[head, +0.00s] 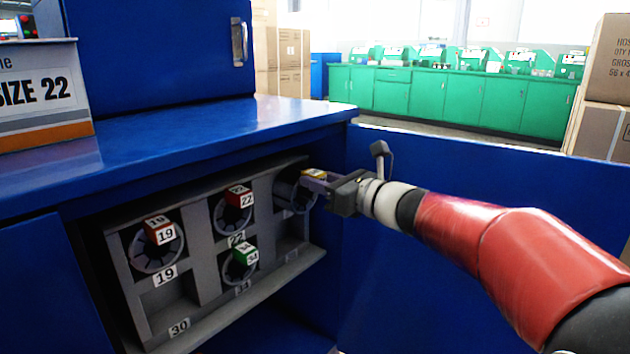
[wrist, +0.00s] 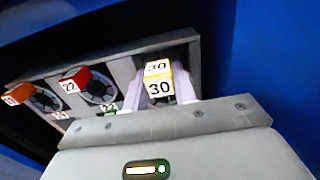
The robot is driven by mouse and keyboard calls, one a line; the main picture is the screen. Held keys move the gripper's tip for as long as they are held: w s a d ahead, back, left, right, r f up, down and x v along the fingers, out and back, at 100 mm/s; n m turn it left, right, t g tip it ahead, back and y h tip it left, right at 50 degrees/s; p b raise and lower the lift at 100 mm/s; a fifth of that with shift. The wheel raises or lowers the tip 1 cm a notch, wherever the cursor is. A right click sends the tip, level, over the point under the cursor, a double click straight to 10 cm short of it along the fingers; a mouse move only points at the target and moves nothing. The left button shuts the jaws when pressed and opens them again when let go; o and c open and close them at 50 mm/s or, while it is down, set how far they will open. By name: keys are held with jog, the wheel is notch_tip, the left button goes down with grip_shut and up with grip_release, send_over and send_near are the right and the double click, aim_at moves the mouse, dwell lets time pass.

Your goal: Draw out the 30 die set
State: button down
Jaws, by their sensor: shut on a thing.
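The 30 die set (head: 312,174) has a yellow-edged tag block and sits at the upper right pocket of the grey rack (head: 208,262). Its dark round body shows behind the tag, at the pocket mouth. In the wrist view the block reads 30 (wrist: 158,86) on two faces, between my fingers. My gripper (head: 324,182) is shut on this block, reaching in from the right; its pale fingers also show in the wrist view (wrist: 160,98). How deep the die set sits in the pocket is hard to tell.
Die sets 19 (head: 160,232), 22 (head: 238,198) and 34 (head: 244,256) sit in other pockets. The lower left pocket, labelled 30 (head: 179,327), looks empty. A blue bench top (head: 200,128) overhangs the rack. A blue panel (head: 375,270) stands at right. A size 22 sign (head: 40,95) stands on top.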

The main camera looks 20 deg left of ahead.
jog(key=shift+r+b+v, duration=0.1)
jog(key=shift+b+v, duration=0.1)
jog(key=shift+v, duration=1)
jog(key=shift+r+b+v, duration=0.15)
jog(key=shift+v, duration=1.1)
